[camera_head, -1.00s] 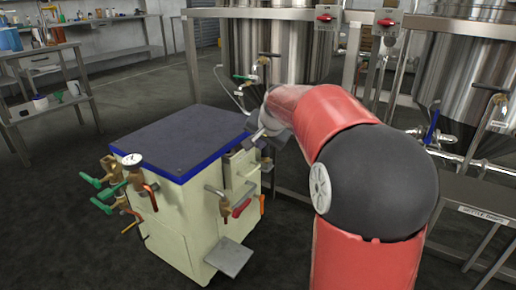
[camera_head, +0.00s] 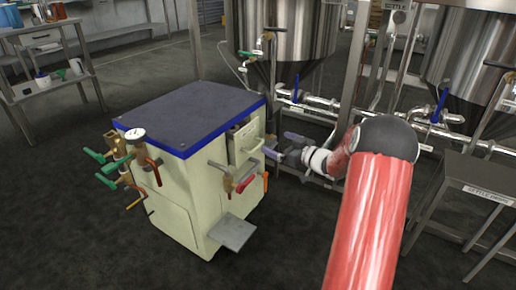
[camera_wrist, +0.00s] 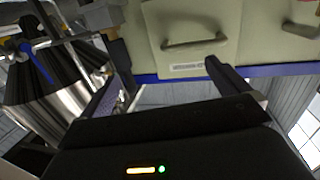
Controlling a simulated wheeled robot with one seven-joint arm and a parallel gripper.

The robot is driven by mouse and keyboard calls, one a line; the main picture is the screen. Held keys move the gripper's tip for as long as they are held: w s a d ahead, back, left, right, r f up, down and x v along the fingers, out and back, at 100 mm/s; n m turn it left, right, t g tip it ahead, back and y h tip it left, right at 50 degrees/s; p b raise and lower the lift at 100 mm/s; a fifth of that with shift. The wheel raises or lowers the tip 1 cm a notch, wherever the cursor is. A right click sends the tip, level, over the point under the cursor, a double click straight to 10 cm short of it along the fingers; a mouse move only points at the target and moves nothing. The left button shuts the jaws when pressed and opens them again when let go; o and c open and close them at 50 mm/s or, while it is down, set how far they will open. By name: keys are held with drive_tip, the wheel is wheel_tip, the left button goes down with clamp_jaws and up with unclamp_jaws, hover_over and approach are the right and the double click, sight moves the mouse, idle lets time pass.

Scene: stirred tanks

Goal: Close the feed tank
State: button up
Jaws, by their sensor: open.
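Two steel tanks with conical bottoms stand behind a pipe rack. The left tank (camera_head: 285,35) has a blue valve lever (camera_head: 295,88) standing upright below its cone. The right tank (camera_head: 468,50) has a tilted blue lever (camera_head: 439,105). I cannot read which tank is the feed tank. My gripper (camera_head: 278,146) is open and empty beside the cream cabinet's right side, below and in front of the left tank. In the wrist view my gripper (camera_wrist: 162,68) faces a cabinet front with a bar handle (camera_wrist: 195,43), apart from it. A blue lever (camera_wrist: 38,62) shows at left there.
The cream cabinet (camera_head: 190,195) with a dark, blue-edged top carries a gauge (camera_head: 134,134) and several projecting valves. A grey labelled stand (camera_head: 475,175) is at right. Horizontal pipes (camera_head: 330,104) run behind my gripper. Dark floor is open in front.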

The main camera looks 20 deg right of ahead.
sight(249, 144)
drive_tip(key=w+a+y, duration=0.1)
drive_tip(key=a, duration=0.1)
drive_tip(key=w+a+f+n+y, duration=0.1)
drive_tip(key=a, duration=0.1)
drive_tip(key=w+a+g+y, duration=0.1)
drive_tip(key=a, duration=0.2)
drive_tip(key=shift+f+n+b, duration=0.25)
drive_tip(key=shift+n+b, duration=0.05)
drive_tip(key=shift+n, duration=0.1)
drive_tip(key=c, duration=1.2)
drive_tip(key=x, duration=0.3)
drive_tip(key=shift+w+a, duration=0.1)
drive_tip(key=shift+w, duration=0.05)
drive_tip(key=o, duration=1.2)
drive_tip(key=shift+p+v, duration=0.4)
drive_tip(key=shift+v, duration=3.4)
